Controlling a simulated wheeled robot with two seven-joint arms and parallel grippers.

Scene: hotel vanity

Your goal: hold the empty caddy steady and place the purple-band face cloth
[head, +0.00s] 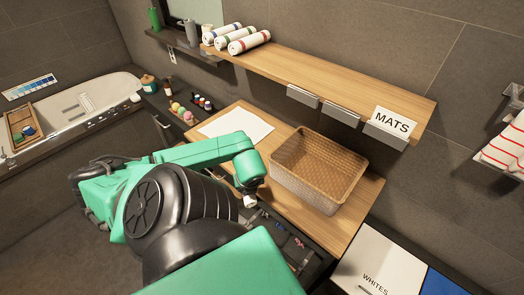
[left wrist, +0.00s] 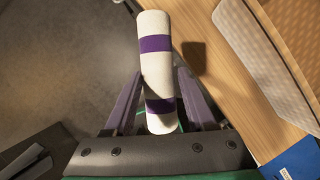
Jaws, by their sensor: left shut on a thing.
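The caddy is a brown woven basket (head: 292,178) standing on the wooden counter in the head view; its inside looks empty. Its pale woven side shows at the upper right of the left wrist view (left wrist: 255,52). My left gripper (left wrist: 152,100) is shut on the purple-band face cloth (left wrist: 156,72), a white roll with purple bands. In the head view my left gripper (head: 250,188) is left of the caddy and apart from it, near the counter's front edge. Only the cloth's white end (head: 250,201) shows there. My right gripper is not in view.
A white sheet (head: 236,128) lies on the counter (head: 345,215) left of the caddy. Above and behind runs a wooden shelf (head: 330,83) with several rolled cloths (head: 243,42) and a MATS label (head: 394,124). A WHITES bin (head: 375,262) stands at the lower right.

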